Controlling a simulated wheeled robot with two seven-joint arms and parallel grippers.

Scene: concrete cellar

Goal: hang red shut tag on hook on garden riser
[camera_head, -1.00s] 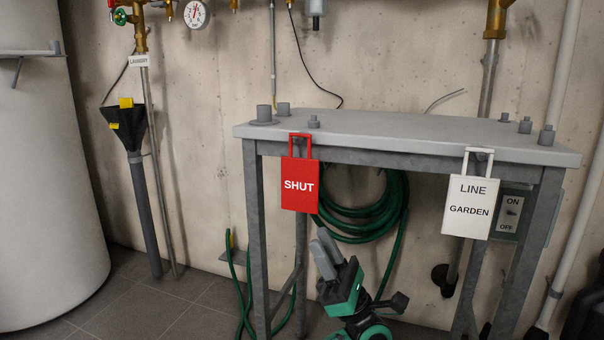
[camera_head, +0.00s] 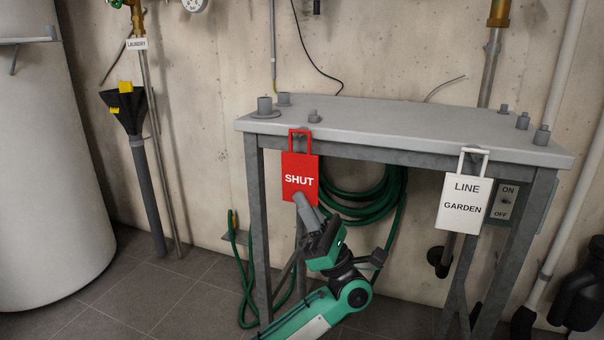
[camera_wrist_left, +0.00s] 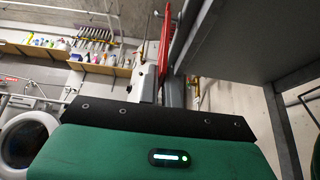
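The red SHUT tag (camera_head: 299,170) hangs upright by its red loop at the front edge of the grey bench, near its left end. In the left wrist view the tag (camera_wrist_left: 165,40) shows nearly edge-on as a red strip. My left gripper (camera_head: 305,206) is just below and in front of the tag, its near finger covering part of the tag's lower edge. In the wrist view its fingers (camera_wrist_left: 159,88) stand apart, with the red strip above and between them; contact is unclear. No hook or label marked garden riser can be made out on the pipes. My right gripper is out of view.
A white LINE GARDEN tag (camera_head: 463,200) hangs at the right of the bench (camera_head: 420,118). A green hose (camera_head: 360,205) coils behind it. A pipe labelled LAUNDRY (camera_head: 150,90) and a black funnel (camera_head: 126,110) stand left; another pipe (camera_head: 490,70) rises behind the bench.

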